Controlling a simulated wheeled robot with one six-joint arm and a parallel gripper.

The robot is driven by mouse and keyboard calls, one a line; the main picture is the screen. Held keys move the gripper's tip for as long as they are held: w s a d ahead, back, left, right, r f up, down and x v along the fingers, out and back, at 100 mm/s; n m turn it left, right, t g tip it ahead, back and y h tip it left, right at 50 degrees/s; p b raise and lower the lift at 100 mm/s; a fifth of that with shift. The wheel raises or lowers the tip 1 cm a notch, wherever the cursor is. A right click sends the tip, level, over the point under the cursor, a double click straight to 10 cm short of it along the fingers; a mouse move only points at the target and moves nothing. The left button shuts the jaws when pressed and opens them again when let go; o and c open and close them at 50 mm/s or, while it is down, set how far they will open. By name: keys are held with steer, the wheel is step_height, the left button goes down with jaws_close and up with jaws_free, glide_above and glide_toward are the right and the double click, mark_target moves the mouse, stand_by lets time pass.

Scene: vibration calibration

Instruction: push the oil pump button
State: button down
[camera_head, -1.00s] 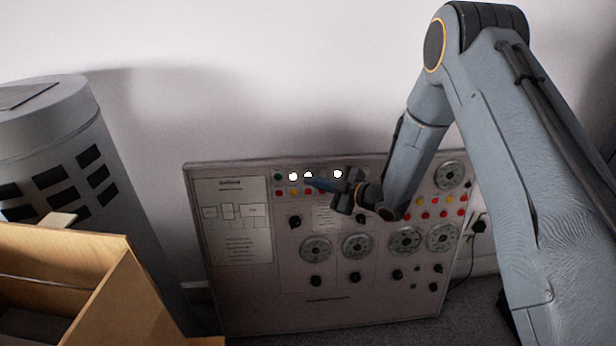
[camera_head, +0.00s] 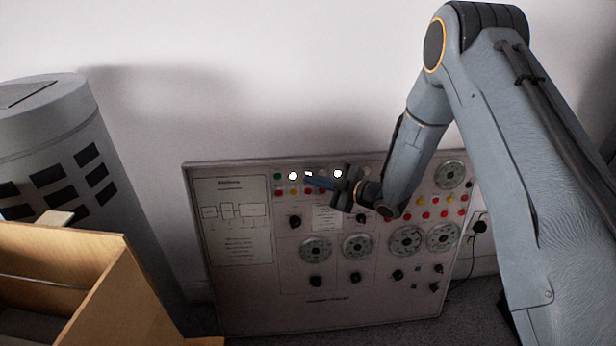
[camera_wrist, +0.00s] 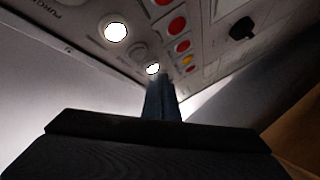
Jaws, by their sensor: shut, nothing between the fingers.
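The control panel (camera_head: 245,290) leans against the wall, with buttons, knobs and dials on it. Lit white buttons sit in its top row, one at the left (camera_head: 293,175) and one at the right (camera_head: 338,173). My gripper (camera_head: 308,181) is shut and empty, its tips at the upper rows of the panel. In the wrist view the shut fingers (camera_wrist: 160,85) point at a lit white button (camera_wrist: 153,68), which they partly cover; I cannot tell whether they touch it. Another lit button (camera_wrist: 116,32) is clear of them. The oil pump label is not readable.
A wooden box (camera_head: 100,290) stands at the lower left. A grey cylinder (camera_head: 55,130) with black patches stands behind it. A black plug with a cable (camera_head: 479,227) is right of the panel. The wall above the panel is bare.

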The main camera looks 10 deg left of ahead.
steer(key=shift+w+a+b, duration=0.1)
steer(key=shift+w+b, duration=0.2)
steer(key=shift+w, duration=0.05)
stand_by(0.6)
steer(key=shift+s, duration=0.1)
steer(key=shift+s+d+r+p, duration=0.1)
steer(key=shift+s+d+p, duration=0.15)
steer(key=shift+s+p, duration=0.35)
steer(key=shift+s, duration=0.1)
steer(key=s, duration=0.1)
steer(key=s+p, duration=0.1)
steer(key=s, duration=0.1)
steer(key=s+d+r+p, duration=0.1)
steer(key=shift+s+d, duration=0.1)
steer(key=shift+s, duration=0.2)
stand_by(0.4)
stand_by(0.3)
